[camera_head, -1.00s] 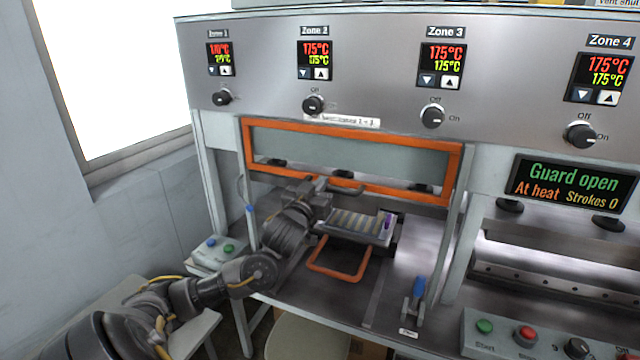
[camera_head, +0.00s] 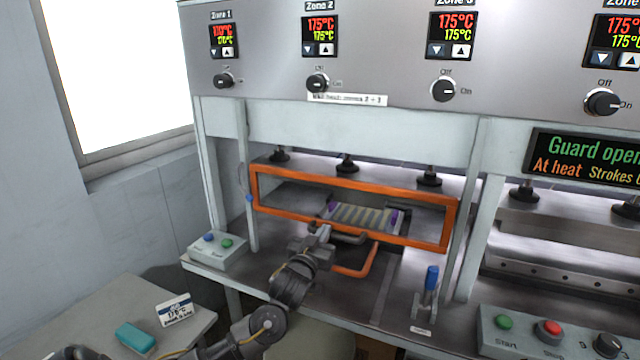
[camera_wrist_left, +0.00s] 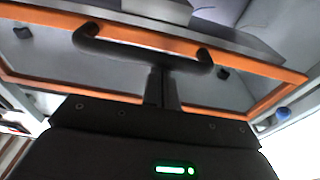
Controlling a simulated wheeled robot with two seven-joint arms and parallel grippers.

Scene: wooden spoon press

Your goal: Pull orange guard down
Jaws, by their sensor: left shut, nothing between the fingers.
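The orange guard (camera_head: 352,184) is a rectangular orange frame with a clear panel, in front of the left press opening. The guard's orange edge (camera_wrist_left: 262,103) also shows there. My right gripper is not in view.
Behind the guard lies a tray with grey and yellow strips (camera_head: 362,217). An orange loop handle (camera_head: 362,268) sticks out below. A blue-handled clamp (camera_head: 431,280) stands right; a two-button box (camera_head: 217,250) stands left. The display (camera_head: 590,160) reads "Guard open".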

